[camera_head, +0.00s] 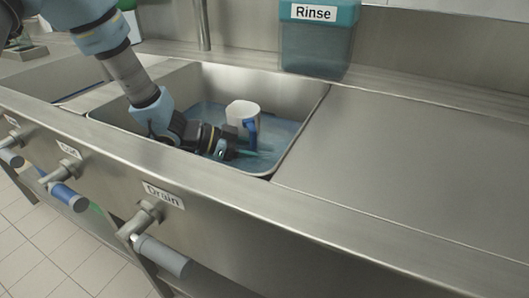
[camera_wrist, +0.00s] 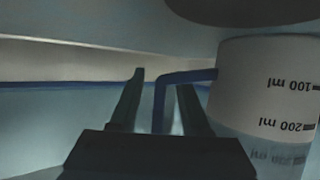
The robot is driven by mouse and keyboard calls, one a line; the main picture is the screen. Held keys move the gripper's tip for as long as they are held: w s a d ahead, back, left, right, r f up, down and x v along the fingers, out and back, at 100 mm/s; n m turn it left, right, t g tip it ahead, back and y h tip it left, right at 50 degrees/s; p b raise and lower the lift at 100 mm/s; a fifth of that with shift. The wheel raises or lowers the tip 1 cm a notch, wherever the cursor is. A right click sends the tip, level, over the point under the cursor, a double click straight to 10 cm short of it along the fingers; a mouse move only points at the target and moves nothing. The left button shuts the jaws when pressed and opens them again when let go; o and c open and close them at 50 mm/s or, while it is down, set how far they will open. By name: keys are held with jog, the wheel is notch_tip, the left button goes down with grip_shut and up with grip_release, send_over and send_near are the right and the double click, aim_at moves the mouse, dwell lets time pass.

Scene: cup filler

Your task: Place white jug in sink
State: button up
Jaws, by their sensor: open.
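The white jug (camera_head: 242,113) with a blue handle stands in the right sink basin (camera_head: 312,118), which holds bluish water. In the wrist view the jug (camera_wrist: 262,92) fills the right side, with upside-down volume marks, and its lower part in the picture is tinted by water. My gripper (camera_head: 262,154) is down inside the basin, low beside the jug. In the wrist view my gripper (camera_wrist: 160,88) has its two fingers apart, with the blue handle (camera_wrist: 160,100) showing between them. I cannot tell whether the fingers touch the handle.
A teal container labelled Rinse (camera_head: 318,45) stands behind the basin at the back ledge. A faucet pipe (camera_head: 202,25) rises behind the basin. Another basin (camera_head: 60,82) lies to the left. The steel counter (camera_head: 420,150) on the right is clear. A Drain valve (camera_head: 150,215) sits on the front.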

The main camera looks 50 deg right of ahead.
jog(key=shift+r, duration=0.2)
jog(key=v, duration=0.7)
jog(key=shift+w+a, duration=0.15)
jog(key=shift+r, duration=0.1)
